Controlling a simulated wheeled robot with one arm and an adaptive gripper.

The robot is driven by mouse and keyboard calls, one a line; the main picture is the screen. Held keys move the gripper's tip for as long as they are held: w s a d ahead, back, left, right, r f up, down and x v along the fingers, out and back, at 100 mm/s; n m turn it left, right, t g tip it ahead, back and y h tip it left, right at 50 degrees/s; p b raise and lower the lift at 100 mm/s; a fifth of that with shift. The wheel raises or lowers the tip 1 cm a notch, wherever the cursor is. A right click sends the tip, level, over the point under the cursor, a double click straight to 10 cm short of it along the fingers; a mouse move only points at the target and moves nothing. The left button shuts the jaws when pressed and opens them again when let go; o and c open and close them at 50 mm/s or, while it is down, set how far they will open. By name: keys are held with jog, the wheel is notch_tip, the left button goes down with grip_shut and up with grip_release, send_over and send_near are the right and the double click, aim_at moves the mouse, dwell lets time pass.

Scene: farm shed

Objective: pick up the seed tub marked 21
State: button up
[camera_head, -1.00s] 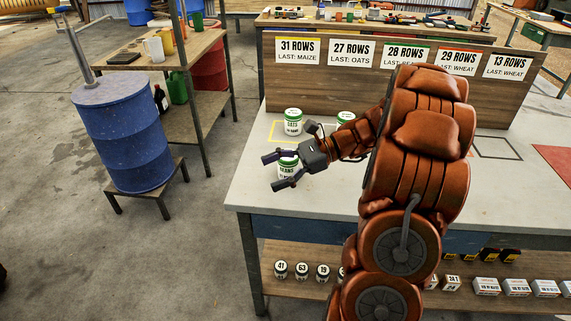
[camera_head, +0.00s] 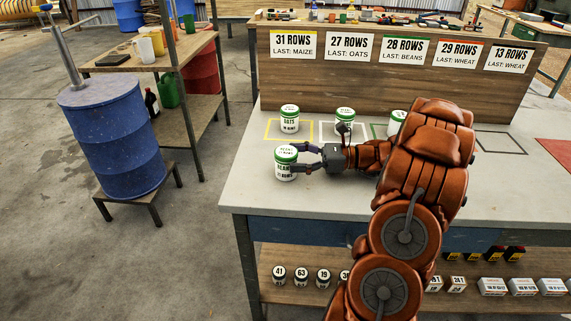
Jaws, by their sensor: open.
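A white tub with a green lid (camera_head: 286,163), its label reading BEANS over a line too small to read, stands upright on the bench near its left end. My gripper (camera_head: 298,159) is open, pointing left, with its fingers at the right side of this tub; I cannot tell whether they touch it. An OATS tub (camera_head: 289,119) stands behind it in a yellow outline. Another green-lidded tub (camera_head: 345,117) stands in a white outline, and one more (camera_head: 396,122) is partly hidden by my arm. I cannot read the number 21 on any tub.
A wooden board with row cards (camera_head: 345,85) stands at the back of the bench (camera_head: 250,190). The shelf below holds several small numbered jars (camera_head: 301,275) and boxes (camera_head: 523,287). A blue drum (camera_head: 112,135) stands on the left. The bench's front left is clear.

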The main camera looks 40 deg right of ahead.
aim_at(276, 158)
jog(key=shift+x, duration=2.75)
jog(key=shift+s, duration=0.15)
jog(key=shift+c, duration=0.4)
jog(key=c, duration=1.1)
